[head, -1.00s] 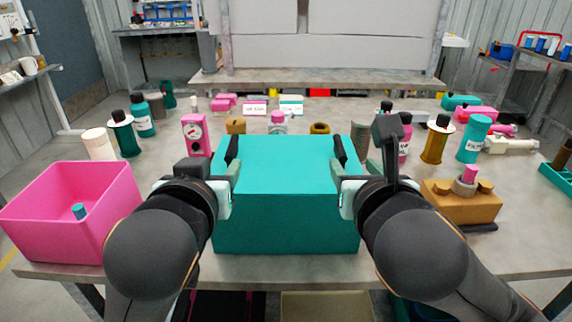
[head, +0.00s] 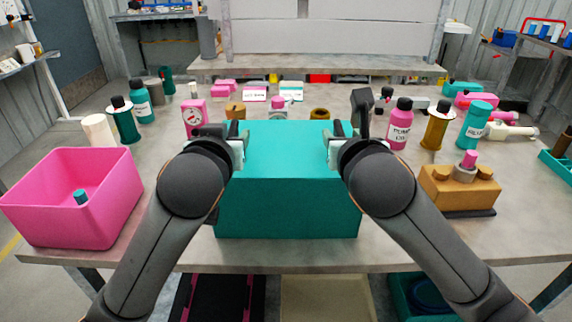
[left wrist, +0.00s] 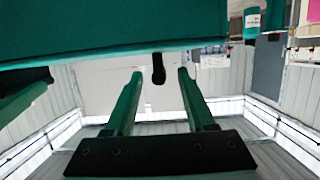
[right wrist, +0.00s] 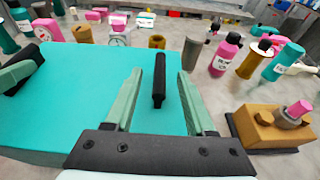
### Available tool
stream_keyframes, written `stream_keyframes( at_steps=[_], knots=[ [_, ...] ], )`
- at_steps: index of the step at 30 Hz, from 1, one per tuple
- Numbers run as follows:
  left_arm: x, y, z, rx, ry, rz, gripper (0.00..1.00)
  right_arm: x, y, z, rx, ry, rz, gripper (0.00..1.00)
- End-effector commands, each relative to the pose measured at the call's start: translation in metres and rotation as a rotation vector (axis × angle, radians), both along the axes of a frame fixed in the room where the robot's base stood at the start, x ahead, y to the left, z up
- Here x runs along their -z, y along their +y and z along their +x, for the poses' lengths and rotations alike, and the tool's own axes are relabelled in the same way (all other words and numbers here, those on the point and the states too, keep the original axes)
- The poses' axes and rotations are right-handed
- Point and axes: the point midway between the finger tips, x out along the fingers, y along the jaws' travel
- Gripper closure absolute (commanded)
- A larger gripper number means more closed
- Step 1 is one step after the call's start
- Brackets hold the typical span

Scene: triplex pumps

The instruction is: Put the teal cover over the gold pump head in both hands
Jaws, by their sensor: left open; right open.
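The teal cover (head: 288,205), a large box shape, stands at the table's front middle. The gold pump head (head: 461,193), a gold block with a grey collar and pink top, sits uncovered on a dark base to the right; it also shows in the right wrist view (right wrist: 268,132). My left gripper (head: 240,137) is open at the cover's upper left side. In the left wrist view a dark bar (left wrist: 158,68) shows between its fingers. My right gripper (head: 335,137) is open at the upper right side, a black upright bar (right wrist: 160,80) between its fingers. Contact is unclear.
A pink bin (head: 75,215) holding a small teal piece stands at the front left. Several bottles, a pink gauge (head: 193,118) and small parts stand behind the cover. A pink bottle (head: 400,125) and gold cylinder (head: 437,125) stand back right. Table between cover and pump head is clear.

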Motion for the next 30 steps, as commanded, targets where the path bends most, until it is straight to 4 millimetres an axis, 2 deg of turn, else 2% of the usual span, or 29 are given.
stream_keyframes(
  at_steps=[3, 7, 19, 30],
  knots=[
    [0.005, 0.000, 0.016, -0.002, 0.000, 0.002, 0.45, 0.006, 0.000, 0.016, 0.001, 0.002, 0.000, 0.45],
    [0.008, 0.000, 0.026, 0.000, 0.000, 0.000, 0.45, 0.009, 0.000, 0.026, 0.001, 0.001, -0.001, 0.45],
    [0.009, 0.000, 0.030, 0.000, 0.000, 0.000, 0.46, 0.010, 0.000, 0.030, 0.000, 0.000, -0.001, 0.46],
    [0.009, 0.000, 0.030, 0.000, 0.000, 0.000, 0.88, 0.010, 0.000, 0.030, 0.000, 0.000, -0.001, 0.88]
  ],
)
